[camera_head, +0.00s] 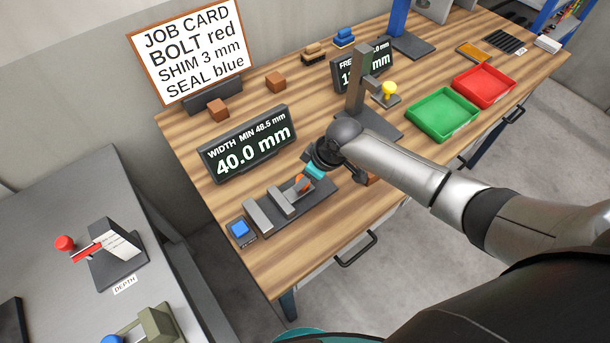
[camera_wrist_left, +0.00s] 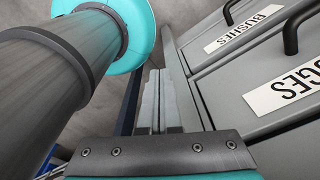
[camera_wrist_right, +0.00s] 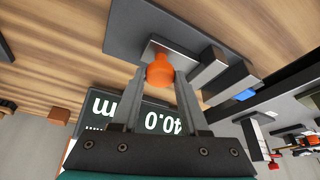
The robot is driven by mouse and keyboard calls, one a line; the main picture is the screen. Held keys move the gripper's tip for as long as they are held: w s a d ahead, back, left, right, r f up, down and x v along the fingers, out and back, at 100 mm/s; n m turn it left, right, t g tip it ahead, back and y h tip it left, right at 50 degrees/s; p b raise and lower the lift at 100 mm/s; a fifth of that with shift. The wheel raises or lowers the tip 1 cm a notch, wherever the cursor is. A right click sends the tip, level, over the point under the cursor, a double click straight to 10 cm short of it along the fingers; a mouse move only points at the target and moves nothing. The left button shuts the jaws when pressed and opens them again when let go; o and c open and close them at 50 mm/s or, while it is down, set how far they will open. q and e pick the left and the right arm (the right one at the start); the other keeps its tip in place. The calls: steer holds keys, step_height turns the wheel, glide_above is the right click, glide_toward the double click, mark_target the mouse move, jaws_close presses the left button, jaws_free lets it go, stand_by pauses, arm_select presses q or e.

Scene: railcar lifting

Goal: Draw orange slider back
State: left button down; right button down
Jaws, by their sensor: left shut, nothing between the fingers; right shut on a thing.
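The orange slider (camera_head: 303,183) stands on the dark width gauge base (camera_head: 325,192) on the wooden bench. In the right wrist view the orange knob (camera_wrist_right: 160,71) sits between the fingertips of my right gripper (camera_wrist_right: 158,80), which is shut on it. Grey metal jaw blocks (camera_head: 281,201) stand on the gauge to the left of the slider. The width display (camera_head: 249,146) behind reads 40.0 mm, with MIN 48.5 mm above. My left gripper (camera_wrist_left: 157,90) is shut and empty, beside grey drawers in the left wrist view.
A blue button (camera_head: 240,229) is at the gauge's left end. A second gauge with a yellow knob (camera_head: 389,89) stands to the right, near green (camera_head: 443,114) and red (camera_head: 484,86) trays. Brown blocks (camera_head: 276,82) lie behind the display. Drawers (camera_wrist_left: 250,60) have protruding handles.

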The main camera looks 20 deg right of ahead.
steer(key=shift+d, duration=0.1)
steer(key=shift+w+d, duration=0.25)
steer(key=shift+d, duration=0.45)
steer(key=shift+w+d, duration=0.25)
steer(key=shift+d, duration=0.4)
steer(key=shift+c, duration=2.2)
jaws_free()
steer(key=p+v, duration=0.1)
steer(key=v, duration=1.4)
steer(key=shift+s+r, duration=0.1)
